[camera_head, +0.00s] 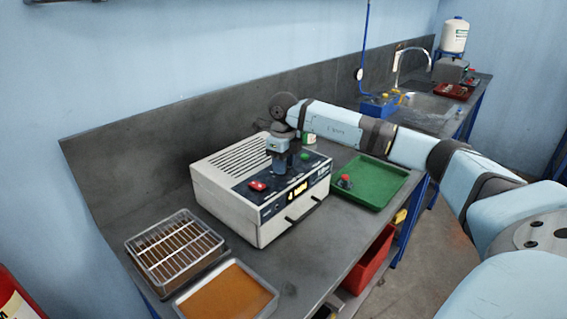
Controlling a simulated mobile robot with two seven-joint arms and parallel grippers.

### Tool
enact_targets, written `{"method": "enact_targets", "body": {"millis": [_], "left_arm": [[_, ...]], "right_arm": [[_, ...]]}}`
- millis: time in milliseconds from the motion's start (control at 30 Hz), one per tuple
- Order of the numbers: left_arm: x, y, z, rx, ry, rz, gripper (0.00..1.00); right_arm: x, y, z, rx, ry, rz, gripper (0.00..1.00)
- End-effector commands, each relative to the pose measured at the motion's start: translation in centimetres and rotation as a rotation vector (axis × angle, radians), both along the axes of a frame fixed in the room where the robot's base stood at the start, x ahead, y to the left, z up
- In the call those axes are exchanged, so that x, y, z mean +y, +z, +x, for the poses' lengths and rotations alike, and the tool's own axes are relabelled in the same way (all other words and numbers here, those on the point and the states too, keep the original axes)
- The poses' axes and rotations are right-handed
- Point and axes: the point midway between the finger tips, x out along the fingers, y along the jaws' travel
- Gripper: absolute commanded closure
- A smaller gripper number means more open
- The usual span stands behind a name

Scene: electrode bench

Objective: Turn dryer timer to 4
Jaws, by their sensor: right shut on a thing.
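The dryer (222,194) is a white box with slots in its top, a dark sloping control panel and a dark handle on its front. A red switch (257,186) and a small yellow-lit element (298,189) show on the panel. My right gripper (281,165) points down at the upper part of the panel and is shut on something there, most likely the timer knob. The gripper hides that knob, so its pointer and setting cannot be read. My left gripper is not in view.
A wire rack in a clear tray (134,250) and a tray of orange liquid (228,293) stand left of and in front of the dryer. A green tray (380,181) with a small red-topped item lies to its right. A sink (425,103) is farther back.

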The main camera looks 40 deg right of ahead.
Motion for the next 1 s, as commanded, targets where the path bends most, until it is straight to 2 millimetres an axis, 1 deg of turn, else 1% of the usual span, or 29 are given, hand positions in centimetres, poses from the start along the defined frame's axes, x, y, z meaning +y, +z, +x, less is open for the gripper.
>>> {"method": "enact_targets", "body": {"millis": [300, 333, 367, 400, 433, 667, 767, 867, 1000], "left_arm": [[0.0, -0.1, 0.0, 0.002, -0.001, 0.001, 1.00], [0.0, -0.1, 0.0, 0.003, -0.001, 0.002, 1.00], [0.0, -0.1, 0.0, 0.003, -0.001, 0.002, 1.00], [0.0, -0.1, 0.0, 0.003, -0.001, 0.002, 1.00], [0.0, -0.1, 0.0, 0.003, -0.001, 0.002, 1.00], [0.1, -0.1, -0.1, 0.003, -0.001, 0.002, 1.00], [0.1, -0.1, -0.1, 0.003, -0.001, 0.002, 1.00], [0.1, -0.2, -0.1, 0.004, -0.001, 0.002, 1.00], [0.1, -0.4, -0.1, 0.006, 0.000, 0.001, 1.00]], "right_arm": [[0.0, 0.0, 0.0, -0.001, 0.000, -0.001, 0.90], [0.0, 0.0, 0.0, -0.001, 0.000, -0.001, 0.60], [0.0, 0.0, 0.0, -0.001, 0.000, -0.001, 0.53], [0.0, 0.0, 0.0, -0.001, 0.000, -0.001, 0.44], [0.0, 0.0, 0.0, -0.001, 0.000, 0.000, 0.41], [0.0, 0.0, 0.0, -0.001, 0.000, 0.000, 0.41], [0.0, 0.4, 0.0, -0.002, 0.000, 0.000, 0.41], [0.0, 1.6, 0.1, -0.004, 0.000, 0.000, 0.41], [0.0, 4.4, 0.1, -0.005, -0.001, -0.001, 0.41]]}}
